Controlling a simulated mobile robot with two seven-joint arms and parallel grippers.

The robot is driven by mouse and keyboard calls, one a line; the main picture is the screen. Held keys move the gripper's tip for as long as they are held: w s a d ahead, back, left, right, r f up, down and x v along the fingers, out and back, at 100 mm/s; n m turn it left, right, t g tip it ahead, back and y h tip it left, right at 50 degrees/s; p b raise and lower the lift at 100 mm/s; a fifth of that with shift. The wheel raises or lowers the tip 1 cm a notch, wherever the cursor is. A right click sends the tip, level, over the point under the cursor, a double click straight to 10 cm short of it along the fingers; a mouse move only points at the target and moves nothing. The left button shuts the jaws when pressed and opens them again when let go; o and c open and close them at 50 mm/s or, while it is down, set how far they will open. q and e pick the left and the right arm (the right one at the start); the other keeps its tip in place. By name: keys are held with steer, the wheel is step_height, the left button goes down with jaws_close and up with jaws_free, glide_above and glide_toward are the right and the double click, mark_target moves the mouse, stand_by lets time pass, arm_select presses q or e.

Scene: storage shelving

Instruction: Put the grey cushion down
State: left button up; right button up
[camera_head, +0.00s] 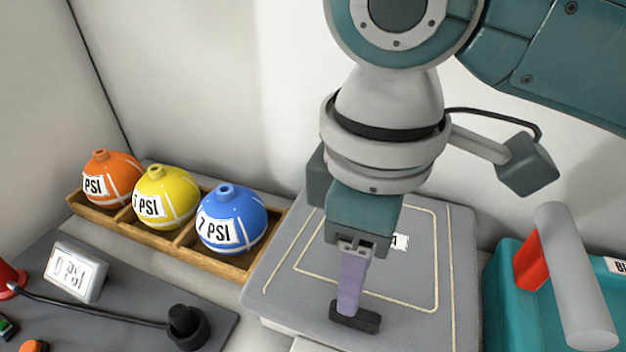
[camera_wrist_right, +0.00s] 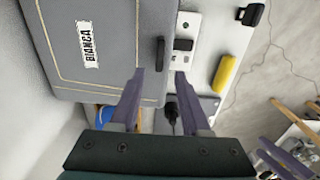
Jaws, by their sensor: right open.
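The grey cushion (camera_head: 440,290) is a flat square pad with pale stitched lines and a black tab (camera_head: 355,318) at its front edge. It lies flat below my right gripper (camera_head: 352,300); what bears it is mostly hidden. The right wrist view shows the cushion (camera_wrist_right: 115,35) with a white label reading BIANCA. There my right gripper (camera_wrist_right: 160,75) is open, its two purple fingers apart with nothing clamped between them. The black tab lies just beyond the fingertips. Purple finger-like parts at the lower right of the wrist view may be my left gripper (camera_wrist_right: 285,160); its state is unclear.
Left of the cushion, a wooden tray (camera_head: 180,252) holds orange, yellow and blue PSI balls. A gauge display (camera_head: 75,272) and a black-capped cable lie on a dark mat. A teal case (camera_head: 510,310) with a grey cylinder stands close on the right. A wall is behind.

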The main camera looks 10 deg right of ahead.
step_height(320, 180, up, 5)
steer(key=s+a+f+m+t+y, duration=0.2)
steer(key=s+a+f+m+y, duration=0.1)
steer(key=s+a+y, duration=0.15)
arm_select(q)
steer(key=shift+r+p, duration=0.3)
steer(key=shift+r, duration=0.2)
arm_select(e)
steer(key=s+d+f+m+h, duration=0.1)
steer(key=s+d+m+h, duration=0.1)
steer(key=d, duration=0.5)
steer(key=s+d+f+m+t+h, duration=0.1)
steer(key=s+d+m+h, duration=0.1)
steer(key=s+d+m, duration=0.2)
steer(key=s+d, duration=0.1)
steer(key=d, duration=0.2)
steer(key=shift+s+f+t, duration=0.3)
steer(key=shift+s, duration=0.05)
